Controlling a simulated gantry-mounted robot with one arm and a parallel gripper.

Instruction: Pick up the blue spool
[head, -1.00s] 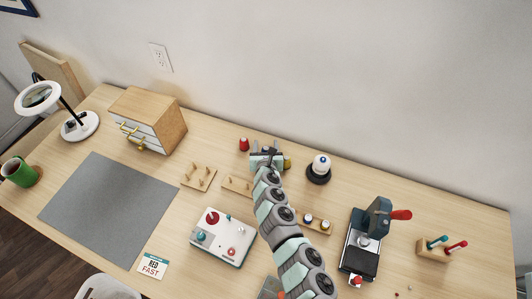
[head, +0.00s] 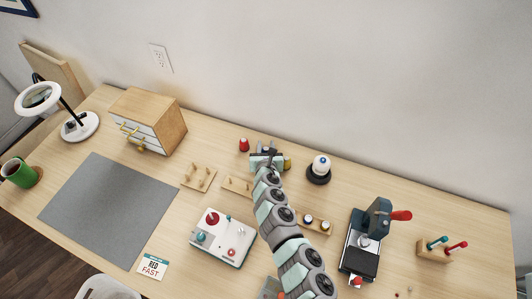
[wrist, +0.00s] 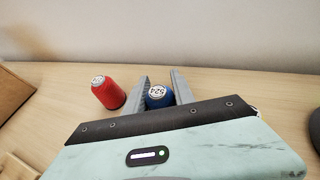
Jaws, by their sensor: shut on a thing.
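The blue spool (wrist: 158,96) stands upright on the table in the wrist view, with a white numbered top. My gripper (wrist: 162,84) has one finger on each side of it and is shut on it. The spool appears to be still at table level.
A red spool (wrist: 108,92) stands just left of my gripper, also seen in the head view (head: 244,144). A yellowish spool (head: 287,163) is close on the right. A white spool on a dark base (head: 319,168) stands farther right. A wooden drawer cabinet (head: 147,118) is to the left.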

